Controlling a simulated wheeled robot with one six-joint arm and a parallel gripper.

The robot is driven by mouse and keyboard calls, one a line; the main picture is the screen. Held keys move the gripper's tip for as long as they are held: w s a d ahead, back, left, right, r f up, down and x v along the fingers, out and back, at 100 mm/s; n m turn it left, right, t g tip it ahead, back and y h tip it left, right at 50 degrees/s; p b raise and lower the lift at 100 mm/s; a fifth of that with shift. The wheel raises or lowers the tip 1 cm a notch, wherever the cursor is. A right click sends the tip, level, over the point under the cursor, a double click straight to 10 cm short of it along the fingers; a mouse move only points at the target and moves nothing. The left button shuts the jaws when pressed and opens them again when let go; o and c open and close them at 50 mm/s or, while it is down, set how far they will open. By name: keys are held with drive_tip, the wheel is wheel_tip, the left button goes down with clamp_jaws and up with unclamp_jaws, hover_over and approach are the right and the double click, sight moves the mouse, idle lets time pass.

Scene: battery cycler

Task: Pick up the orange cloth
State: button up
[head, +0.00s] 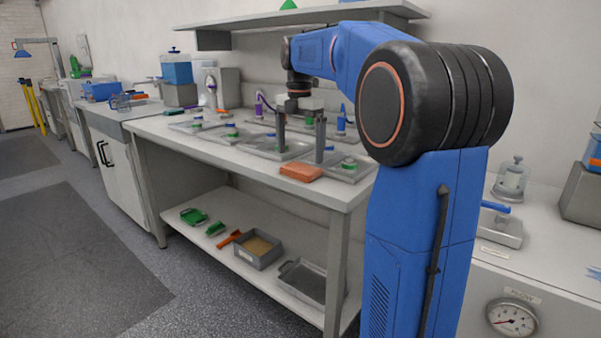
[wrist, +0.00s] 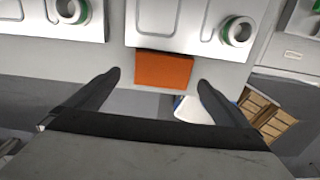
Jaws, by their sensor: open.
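The orange cloth (head: 301,173) is a small folded block on the front edge of the grey table in the head view. In the wrist view the orange cloth (wrist: 164,70) lies beyond my fingertips, roughly midway between them, at the edge of a light metal tray. My gripper (head: 300,132) is above the table, pointing down, and looks a little behind the cloth in the head view. In the wrist view my gripper (wrist: 159,78) has its two dark fingers wide apart with nothing between them. I cannot tell the exact height above the cloth.
Metal trays (head: 278,147) with green-ringed parts cover the tabletop behind the cloth. A blue-topped bottle (head: 341,119) stands near the back. A shelf below holds a grey bin (head: 258,250) and an orange scoop (head: 229,239). A wall shelf (head: 300,16) hangs above.

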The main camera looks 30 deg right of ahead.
sight(300, 167)
drive_tip(key=f, duration=0.5)
drive_tip(key=shift+s, duration=0.2)
drive_tip(key=c, duration=0.9)
drive_tip(key=shift+c, duration=0.2)
wheel_tip(300, 167, up, 10)
drive_tip(key=shift+o, duration=0.5)
